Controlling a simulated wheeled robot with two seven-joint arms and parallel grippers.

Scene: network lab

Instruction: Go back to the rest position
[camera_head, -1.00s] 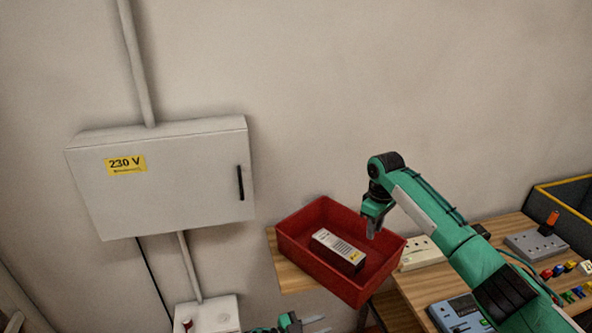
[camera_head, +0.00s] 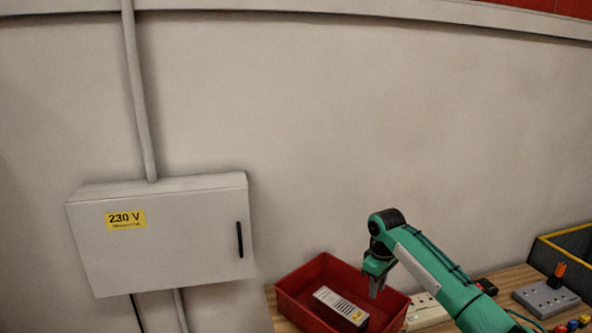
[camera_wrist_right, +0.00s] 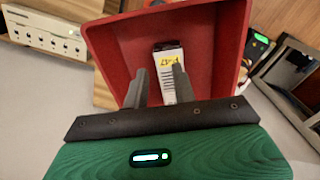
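My right gripper (camera_head: 376,289) hangs over the right part of the red tray (camera_head: 290,300) in the head view. In the right wrist view, the fingers of the same gripper (camera_wrist_right: 161,84) stand apart with nothing held between them. A light grey box-shaped module (camera_head: 340,308) with a yellow label lies in the tray. The module (camera_wrist_right: 169,70) also shows beyond the fingers in the right wrist view, partly hidden by one finger. My left gripper is out of view.
A grey 230 V wall cabinet (camera_head: 180,245) with a pipe above hangs at left. Right of the tray, the wooden table holds a white socket strip (camera_head: 425,312), a grey block (camera_head: 546,298), small coloured parts and a dark yellow-rimmed bin (camera_head: 565,245). The wall above is clear.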

